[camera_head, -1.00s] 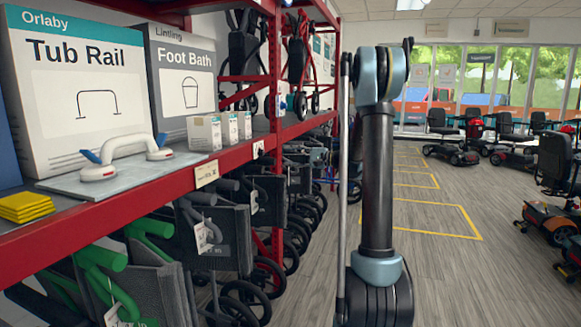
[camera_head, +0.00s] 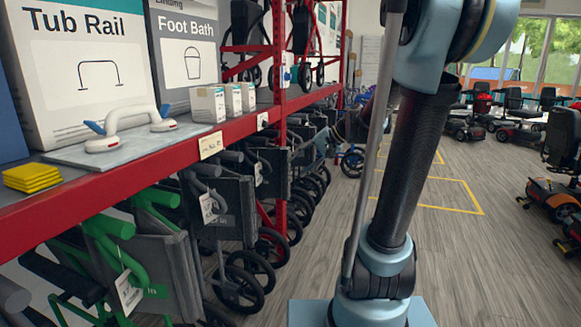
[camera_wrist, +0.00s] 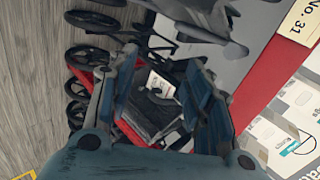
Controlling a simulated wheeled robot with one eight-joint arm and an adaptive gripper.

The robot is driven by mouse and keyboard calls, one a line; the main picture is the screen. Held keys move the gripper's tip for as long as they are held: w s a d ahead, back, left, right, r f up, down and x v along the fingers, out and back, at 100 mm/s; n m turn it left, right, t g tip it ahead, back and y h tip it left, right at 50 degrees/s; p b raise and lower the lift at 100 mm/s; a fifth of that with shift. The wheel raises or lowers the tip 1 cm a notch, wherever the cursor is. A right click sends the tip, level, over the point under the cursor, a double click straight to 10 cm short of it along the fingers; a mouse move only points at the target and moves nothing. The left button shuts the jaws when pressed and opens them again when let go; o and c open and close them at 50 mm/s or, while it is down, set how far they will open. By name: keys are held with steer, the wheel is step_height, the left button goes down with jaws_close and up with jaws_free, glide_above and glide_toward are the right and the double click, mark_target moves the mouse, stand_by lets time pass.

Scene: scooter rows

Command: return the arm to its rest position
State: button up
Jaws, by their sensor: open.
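My arm (camera_head: 418,150) stands in the right-centre of the head view, its upper joint partly cut off by the top edge. My gripper (camera_wrist: 160,65) shows in the wrist view with its two blue-grey fingers apart and nothing held between them. Beyond the fingers are dark walker or wheelchair parts and a small white tag (camera_wrist: 160,84); I cannot tell how far away they are. I cannot clearly make out the gripper in the head view.
A red shelf (camera_head: 150,157) at left holds a Tub Rail box (camera_head: 88,100), a Foot Bath box (camera_head: 187,85), a white grab rail (camera_head: 130,120) and yellow pads (camera_head: 32,177). Scooters (camera_head: 555,190) stand at right; the floor (camera_head: 480,265) between is clear.

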steer(key=s+d+f+n+h, duration=0.1)
steer(key=s+d+f+h, duration=0.2)
steer(key=s+d+f, duration=0.2)
steer(key=s+d+f+n+h, duration=0.1)
steer(key=s+d+f+h, duration=0.2)
steer(key=s, duration=0.8)
steer(key=s+d+f+n+g+h, duration=0.1)
steer(key=s+d+f+h, duration=0.2)
steer(key=s+d+f, duration=0.3)
steer(key=shift+s+d+f, duration=0.35)
steer(key=shift+s+d, duration=0.2)
steer(key=shift+s, duration=0.4)
